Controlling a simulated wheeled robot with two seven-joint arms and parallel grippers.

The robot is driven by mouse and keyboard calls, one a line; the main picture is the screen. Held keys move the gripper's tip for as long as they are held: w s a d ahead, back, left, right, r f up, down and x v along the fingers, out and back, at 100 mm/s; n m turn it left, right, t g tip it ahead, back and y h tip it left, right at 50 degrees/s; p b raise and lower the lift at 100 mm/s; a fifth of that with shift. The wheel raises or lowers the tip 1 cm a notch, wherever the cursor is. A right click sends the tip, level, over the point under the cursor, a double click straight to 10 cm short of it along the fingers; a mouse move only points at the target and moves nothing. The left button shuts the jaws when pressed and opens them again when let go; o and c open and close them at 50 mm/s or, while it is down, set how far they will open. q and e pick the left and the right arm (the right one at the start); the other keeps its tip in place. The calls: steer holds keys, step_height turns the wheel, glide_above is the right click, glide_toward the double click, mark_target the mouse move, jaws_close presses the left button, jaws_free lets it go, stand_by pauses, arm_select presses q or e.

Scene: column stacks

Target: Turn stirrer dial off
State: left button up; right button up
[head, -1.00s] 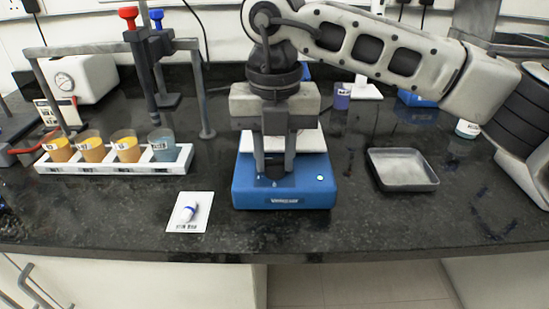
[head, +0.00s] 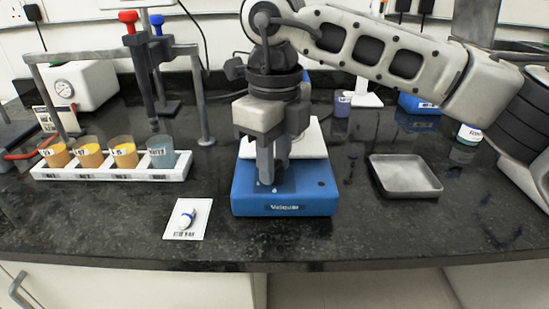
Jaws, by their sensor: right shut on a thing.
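The blue stirrer (head: 245,197) with a white top plate (head: 313,140) stands near the middle of the bench's front. My right gripper (head: 272,179) points down at the left part of its front ledge, with its fingers close together. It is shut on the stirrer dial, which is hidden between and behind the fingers. The jaws sit turned at an angle to the stirrer's front. A small round spot (head: 321,183) to the right on the ledge looks dark. My left gripper is not in view.
A white rack (head: 110,172) with several beakers stands on the left below a metal frame (head: 204,100). A white card (head: 200,230) with a small stir bar lies left of the stirrer. A grey metal tray (head: 405,190) lies to the right. The front bench strip is mostly clear.

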steer(key=n, duration=0.6)
steer(key=shift+r+n, duration=0.1)
steer(key=shift+n, duration=0.2)
stand_by(0.4)
steer(key=o, duration=1)
